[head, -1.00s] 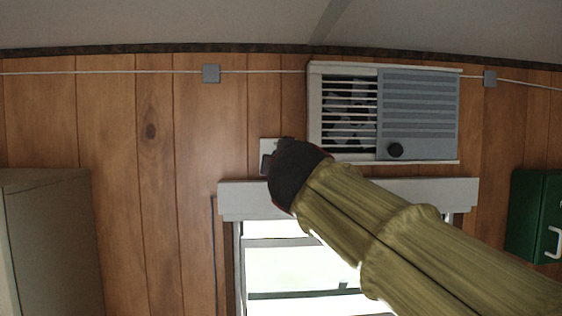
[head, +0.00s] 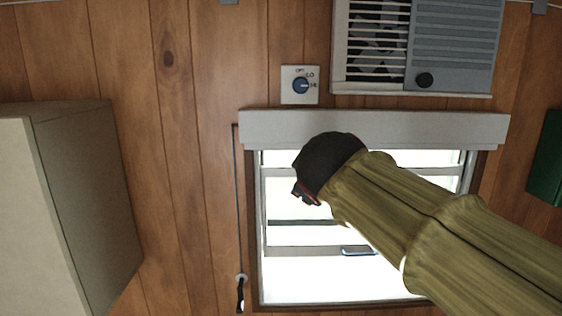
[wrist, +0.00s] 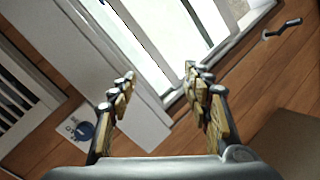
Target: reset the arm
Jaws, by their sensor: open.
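My arm reaches in from the lower right in the head view, in a tan ribbed sleeve with a dark wrist. My gripper (wrist: 160,92) shows in the wrist view with its two fingers spread apart and nothing between them. In the head view only a dark, blunt end of it shows, in front of the window, and the fingers are mostly hidden. The dial also shows in the wrist view (wrist: 84,131), beyond the left finger.
A window (head: 290,291) with a white header box (head: 400,128) is behind my arm. A wall air unit (head: 455,50) is above it. A crank rod (head: 240,285) hangs left of the window. A beige cabinet (head: 85,200) stands left, a green box (head: 548,165) right.

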